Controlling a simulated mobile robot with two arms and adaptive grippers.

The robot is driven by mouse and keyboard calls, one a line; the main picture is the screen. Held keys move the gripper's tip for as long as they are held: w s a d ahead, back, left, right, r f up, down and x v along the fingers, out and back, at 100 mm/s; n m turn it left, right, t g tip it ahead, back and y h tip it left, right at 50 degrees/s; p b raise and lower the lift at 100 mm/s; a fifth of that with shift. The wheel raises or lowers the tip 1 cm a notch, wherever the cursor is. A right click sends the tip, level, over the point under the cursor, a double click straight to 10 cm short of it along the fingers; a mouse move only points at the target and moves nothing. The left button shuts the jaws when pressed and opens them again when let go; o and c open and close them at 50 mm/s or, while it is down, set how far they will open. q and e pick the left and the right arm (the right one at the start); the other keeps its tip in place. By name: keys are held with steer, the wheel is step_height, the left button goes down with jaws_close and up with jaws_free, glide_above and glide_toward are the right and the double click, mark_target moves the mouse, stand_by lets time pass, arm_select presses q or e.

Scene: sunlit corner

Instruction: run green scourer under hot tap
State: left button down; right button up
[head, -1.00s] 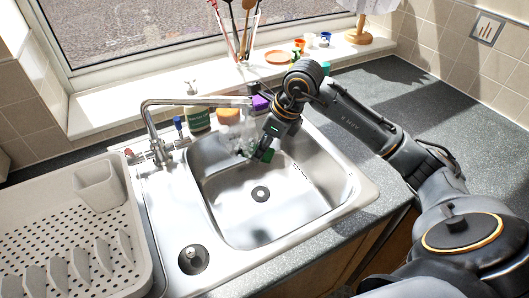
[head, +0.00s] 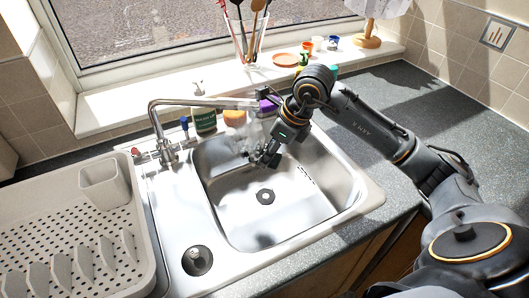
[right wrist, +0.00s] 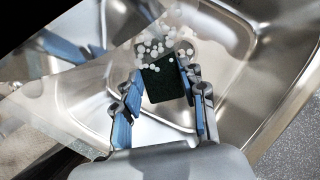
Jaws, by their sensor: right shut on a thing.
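My right gripper (head: 266,160) is low over the steel sink bowl (head: 235,215), near its back wall. In the right wrist view the gripper (right wrist: 160,95) is shut on the dark green scourer (right wrist: 163,84). White droplets cluster at the scourer's far end. In the head view the scourer is mostly hidden by the fingers. The tap (head: 200,103) reaches over the bowl, its spout end just above and left of the gripper. A pale, blurry stream or splash shows below the spout. A red tap handle (head: 136,152) and a blue one (head: 184,123) sit at its base. My left gripper is out of view.
A grey dish rack (head: 70,245) fills the left side. A utensil jar (head: 245,48) is on the sill. The right worktop (head: 400,95) is clear.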

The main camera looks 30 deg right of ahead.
steer(key=s+a+b, duration=0.1)
steer(key=s+a, duration=0.1)
steer(key=s, duration=0.4)
stand_by(0.3)
steer(key=shift+w, duration=0.1)
stand_by(1.1)
steer(key=s+a+r+p, duration=0.1)
steer(key=s+a+r, duration=0.1)
steer(key=s+r, duration=0.2)
steer(key=shift+s, duration=0.35)
steer(key=shift+f, duration=0.1)
stand_by(0.7)
